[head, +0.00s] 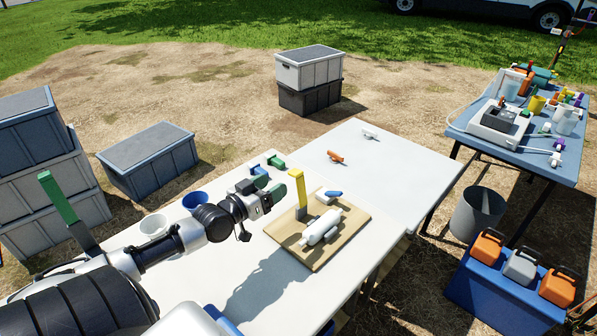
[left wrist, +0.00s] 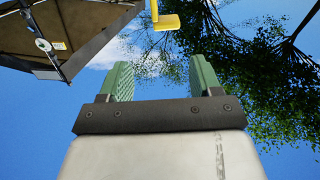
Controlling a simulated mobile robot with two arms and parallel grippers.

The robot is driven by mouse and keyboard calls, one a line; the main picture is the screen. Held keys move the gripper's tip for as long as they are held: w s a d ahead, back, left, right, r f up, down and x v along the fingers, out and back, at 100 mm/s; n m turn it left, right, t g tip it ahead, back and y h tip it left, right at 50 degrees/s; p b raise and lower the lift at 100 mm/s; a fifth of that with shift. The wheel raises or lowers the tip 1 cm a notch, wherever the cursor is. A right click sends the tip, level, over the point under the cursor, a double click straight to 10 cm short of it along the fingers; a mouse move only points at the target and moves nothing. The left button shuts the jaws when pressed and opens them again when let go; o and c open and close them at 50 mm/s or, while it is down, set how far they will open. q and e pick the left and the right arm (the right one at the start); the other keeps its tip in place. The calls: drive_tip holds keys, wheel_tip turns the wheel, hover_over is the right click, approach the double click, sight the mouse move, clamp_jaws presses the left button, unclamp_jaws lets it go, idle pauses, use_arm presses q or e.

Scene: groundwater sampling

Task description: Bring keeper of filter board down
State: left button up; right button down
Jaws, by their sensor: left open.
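The filter board (head: 332,251) is a tan board on the white table, with a white cylinder (head: 321,227) lying on it. The keeper (head: 300,192) is a yellow bar standing upright at the board's far left side. My left gripper (head: 287,189) is at the keeper's left, near its upper part, with no clear contact showing. In the left wrist view my left gripper (left wrist: 160,66) has its green fingers apart with nothing between them. The keeper's yellow end (left wrist: 165,22) shows beyond the fingertips.
A small blue piece (head: 333,194) lies at the board's far edge. Blue and white cups (head: 194,201) stand behind my left arm. An orange piece (head: 335,157) and a white piece (head: 370,133) lie on the clear far part of the table. A blue side table (head: 480,146) stands right.

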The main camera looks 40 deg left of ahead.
sight(298, 188)
use_arm(q)
drive_tip(key=w+f+b, duration=0.1)
drive_tip(key=w, duration=1)
drive_tip(key=shift+w+f+b, duration=0.2)
drive_tip(key=shift+w+b, duration=0.05)
drive_tip(key=shift+b, duration=0.1)
use_arm(e)
drive_tip(key=f, duration=0.2)
drive_tip(key=shift+s+f, duration=0.35)
use_arm(q)
drive_tip(key=shift+d, duration=0.1)
use_arm(e)
drive_tip(key=shift+d, duration=0.1)
